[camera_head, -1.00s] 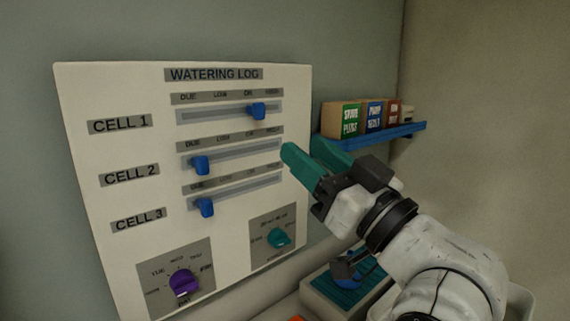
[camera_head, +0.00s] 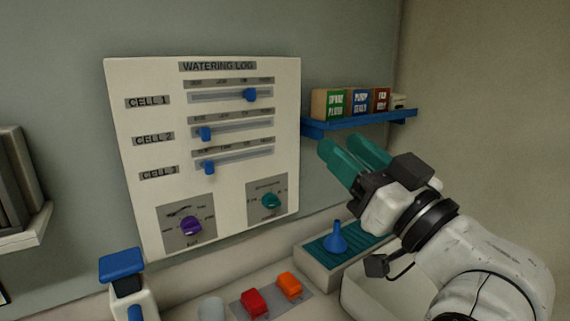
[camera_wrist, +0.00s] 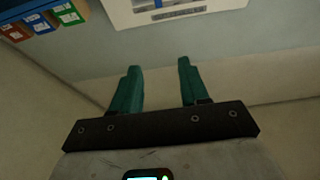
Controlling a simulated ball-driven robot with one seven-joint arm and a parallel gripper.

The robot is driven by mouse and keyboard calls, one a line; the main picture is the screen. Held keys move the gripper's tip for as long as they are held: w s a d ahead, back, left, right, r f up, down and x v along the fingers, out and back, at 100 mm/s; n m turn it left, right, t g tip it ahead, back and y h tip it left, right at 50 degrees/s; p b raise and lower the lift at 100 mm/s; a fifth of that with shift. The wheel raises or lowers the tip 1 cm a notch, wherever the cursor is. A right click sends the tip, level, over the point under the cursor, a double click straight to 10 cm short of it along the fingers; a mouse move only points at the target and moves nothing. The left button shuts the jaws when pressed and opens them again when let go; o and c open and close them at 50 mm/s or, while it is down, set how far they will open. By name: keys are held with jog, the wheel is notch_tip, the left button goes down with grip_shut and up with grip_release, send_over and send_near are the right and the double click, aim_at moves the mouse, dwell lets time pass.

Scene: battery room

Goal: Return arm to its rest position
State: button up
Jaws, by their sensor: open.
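My gripper (camera_head: 345,156) has teal fingers and is open and empty. In the head view it is raised in front of the wall, right of the watering log board (camera_head: 222,215) and below the blue shelf. Its fingers point up and to the left, apart from the board. In the wrist view the two fingers (camera_wrist: 158,82) stand apart with only wall between them. The lower edge of the board (camera_wrist: 180,14) shows at the top there. The board carries three sliders with blue knobs, a purple dial (camera_head: 191,226) and a teal dial (camera_head: 270,200).
A blue shelf (camera_head: 362,122) with several small boxes is on the wall at right. On the counter are a blue funnel (camera_head: 336,238) on a ribbed teal mat, red (camera_head: 255,302) and orange (camera_head: 289,286) blocks, and a blue-topped object (camera_head: 122,265). Dark panels stand at far left.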

jog(key=s+d+f+m+g+h, duration=0.1)
jog(key=s+d+f+g+h, duration=0.15)
jog(key=f, duration=0.85)
jog(key=s+d+f+m+g+h, duration=0.1)
jog(key=d+f+m+g+h, duration=0.2)
jog(key=f, duration=0.8)
jog(key=s+d+f+g+h, duration=0.1)
jog(key=d+f+g+h, duration=0.3)
jog(key=f, duration=0.7)
jog(key=s+d+f+m+g+h, duration=0.1)
jog(key=s+d+f+g, duration=0.3)
jog(key=s+f, duration=0.7)
jog(key=s+d+f+m+g+h, duration=0.2)
jog(key=s+d+f+g, duration=0.2)
jog(key=s+f, duration=0.6)
jog(key=s+d, duration=0.1)
jog(key=s, duration=0.5)
jog(key=shift+s+f, duration=0.2)
jog(key=shift+f, duration=0.2)
